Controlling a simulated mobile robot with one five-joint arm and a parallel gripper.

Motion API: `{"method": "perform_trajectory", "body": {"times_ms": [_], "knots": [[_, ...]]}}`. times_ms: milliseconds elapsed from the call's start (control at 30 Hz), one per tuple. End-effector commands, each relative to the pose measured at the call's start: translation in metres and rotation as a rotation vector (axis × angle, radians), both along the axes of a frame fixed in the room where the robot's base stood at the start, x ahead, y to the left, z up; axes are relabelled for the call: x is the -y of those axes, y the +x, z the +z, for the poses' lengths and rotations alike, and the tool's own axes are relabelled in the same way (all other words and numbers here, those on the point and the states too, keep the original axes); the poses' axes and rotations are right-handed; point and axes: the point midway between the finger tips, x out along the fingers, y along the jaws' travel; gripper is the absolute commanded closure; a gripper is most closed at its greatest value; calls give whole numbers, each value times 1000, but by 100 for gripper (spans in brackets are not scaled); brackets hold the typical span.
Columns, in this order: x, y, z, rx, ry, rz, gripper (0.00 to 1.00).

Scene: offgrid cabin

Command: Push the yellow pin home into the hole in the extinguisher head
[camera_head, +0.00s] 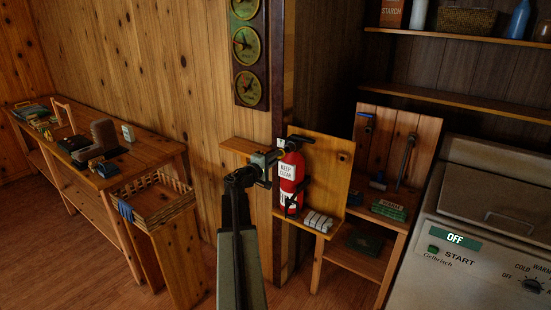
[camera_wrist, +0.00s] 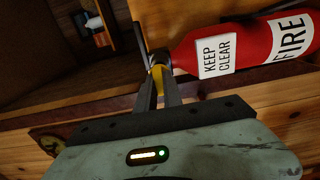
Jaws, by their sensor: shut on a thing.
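The red fire extinguisher (camera_head: 291,178) stands upright against a wooden backboard, with a white "KEEP CLEAR" label. In the wrist view the extinguisher (camera_wrist: 240,52) lies sideways across the upper right, its dark head (camera_wrist: 158,58) to the left. The yellow pin (camera_wrist: 157,78) shows between my fingers close to the head. My gripper (camera_wrist: 158,82) is shut on the yellow pin. In the head view my gripper (camera_head: 268,160) is at the left side of the extinguisher head. The hole is not visible, and I cannot tell how deep the pin sits.
The wooden backboard (camera_head: 335,160) has a small shelf with grey blocks (camera_head: 318,221) beside the extinguisher base. A washing machine (camera_head: 490,235) is at the right. Gauges (camera_head: 247,50) hang above.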

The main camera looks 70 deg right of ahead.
Motion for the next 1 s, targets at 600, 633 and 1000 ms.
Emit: {"method": "perform_trajectory", "body": {"times_ms": [600, 633, 1000], "knots": [[12, -2, 0, 0, 0, 0, 100], [13, -3, 0, 0, 0, 0, 100], [22, -5, 0, 0, 0, 1, 100]]}}
